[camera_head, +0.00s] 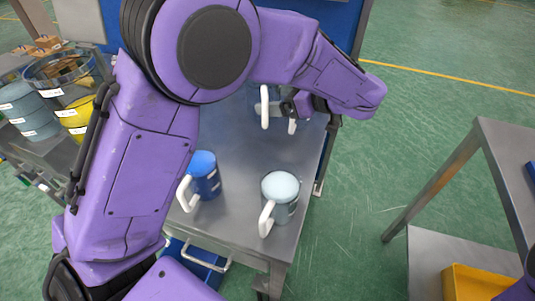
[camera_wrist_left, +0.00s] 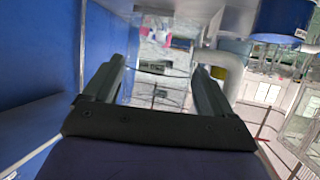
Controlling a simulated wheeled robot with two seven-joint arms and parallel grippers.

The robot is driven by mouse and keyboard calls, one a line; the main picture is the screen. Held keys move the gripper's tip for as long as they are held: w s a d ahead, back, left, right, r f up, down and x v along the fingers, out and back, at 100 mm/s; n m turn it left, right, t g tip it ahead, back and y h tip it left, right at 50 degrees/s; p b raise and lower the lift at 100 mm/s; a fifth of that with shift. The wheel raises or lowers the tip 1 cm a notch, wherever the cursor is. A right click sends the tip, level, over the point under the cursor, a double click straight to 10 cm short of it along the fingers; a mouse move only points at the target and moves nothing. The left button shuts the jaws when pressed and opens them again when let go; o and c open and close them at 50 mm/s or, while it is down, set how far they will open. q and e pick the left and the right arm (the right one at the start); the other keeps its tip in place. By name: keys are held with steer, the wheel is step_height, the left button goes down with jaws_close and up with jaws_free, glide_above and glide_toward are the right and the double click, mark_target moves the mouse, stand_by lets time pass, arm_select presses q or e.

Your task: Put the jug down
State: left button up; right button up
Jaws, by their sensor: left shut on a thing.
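A jug (camera_head: 264,107) with a white handle is at the far side of the steel table, its body mostly hidden behind my left arm. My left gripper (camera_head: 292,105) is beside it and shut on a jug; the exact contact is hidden. A second white handle part shows just below the gripper. In the left wrist view the two fingers (camera_wrist_left: 160,88) stand apart, with a white handle (camera_wrist_left: 230,70) by the right finger and a blue body (camera_wrist_left: 285,18) above. A blue jug (camera_head: 205,176) and a pale blue jug (camera_head: 281,190) stand upright on the near part of the table. My right gripper is out of view.
The steel table (camera_head: 240,215) has bare room between the near jugs and the far one. A shelf at left holds grey-blue tins (camera_head: 28,108) and a yellow tin (camera_head: 76,117). Another steel table (camera_head: 500,150) stands at right, with a yellow bin (camera_head: 475,283) on its lower shelf.

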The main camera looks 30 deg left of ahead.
mark_target(277, 118)
arm_select(q)
steer(key=f+b, duration=0.1)
steer(key=f, duration=0.2)
steer(key=shift+w+f+b, duration=0.2)
steer(key=shift+f+b, duration=0.2)
step_height(277, 118, down, 9)
arm_select(e)
step_height(277, 118, down, 3)
steer(key=shift+w+f, duration=0.1)
steer(key=shift+f, duration=0.1)
arm_select(q)
steer(key=shift+s, duration=0.1)
steer(key=o, duration=1.3)
steer(key=shift+f, duration=0.1)
